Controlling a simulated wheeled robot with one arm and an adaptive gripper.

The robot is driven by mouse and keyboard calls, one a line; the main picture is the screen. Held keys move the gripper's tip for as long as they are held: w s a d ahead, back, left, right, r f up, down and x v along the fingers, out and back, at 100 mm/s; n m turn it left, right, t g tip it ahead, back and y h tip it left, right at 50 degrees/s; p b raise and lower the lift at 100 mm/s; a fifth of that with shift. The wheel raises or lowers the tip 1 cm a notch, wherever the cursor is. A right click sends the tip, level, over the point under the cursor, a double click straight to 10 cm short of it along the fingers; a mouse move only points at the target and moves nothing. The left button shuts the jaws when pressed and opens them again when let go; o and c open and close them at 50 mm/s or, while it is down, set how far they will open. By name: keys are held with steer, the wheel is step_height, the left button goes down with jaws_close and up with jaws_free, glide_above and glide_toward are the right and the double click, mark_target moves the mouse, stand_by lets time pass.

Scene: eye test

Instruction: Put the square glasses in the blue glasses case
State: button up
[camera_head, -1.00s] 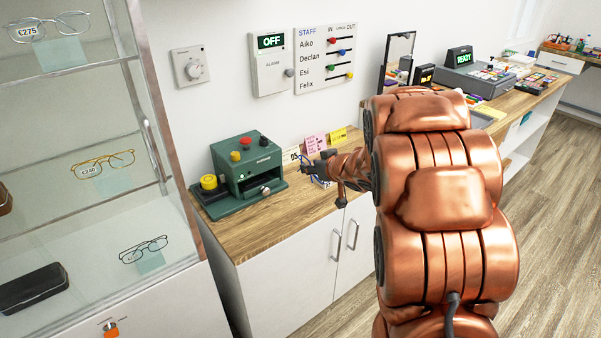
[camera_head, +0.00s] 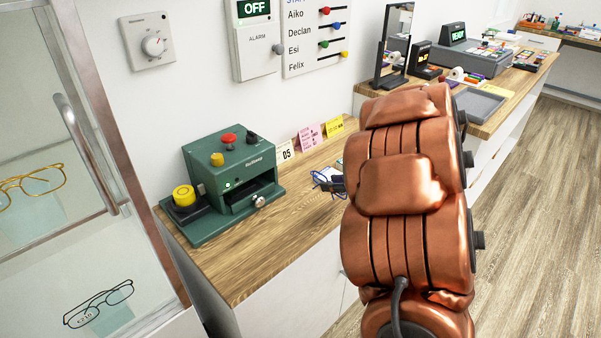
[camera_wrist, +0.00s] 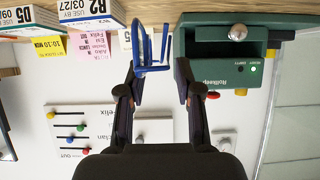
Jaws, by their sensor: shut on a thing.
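My gripper (camera_head: 334,186) is over the wooden counter, partly hidden behind my copper arm in the head view. In the wrist view my gripper (camera_wrist: 158,75) has its dark fingers around blue-framed glasses (camera_wrist: 150,68) with squarish outlines. The blue glasses (camera_head: 321,180) also show as thin blue wire at the fingertips in the head view. Gold-framed glasses (camera_head: 32,184) and dark-framed glasses (camera_head: 99,303) with a price tag are in the glass cabinet at the left. I see no blue glasses case in either current view.
A green machine (camera_head: 232,165) with knobs stands on the counter (camera_head: 265,262), left of my gripper. Small cards (camera_head: 311,135) stand along the wall. A mirror (camera_head: 393,50) and a grey tray (camera_head: 478,106) are farther right. The cabinet handle (camera_head: 85,150) juts out. Floor is clear at right.

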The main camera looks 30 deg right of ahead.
steer(key=w, duration=0.4)
steer(key=w+a+f, duration=0.1)
steer(key=w, duration=0.9)
steer(key=shift+w+a+f, duration=0.15)
steer(key=shift+a, duration=0.1)
steer(key=shift+w+f, duration=0.1)
steer(key=shift+f, duration=1.65)
steer(key=shift+f, duration=0.15)
steer(key=o, duration=0.9)
steer(key=shift+r, duration=0.2)
steer(key=v, duration=1.2)
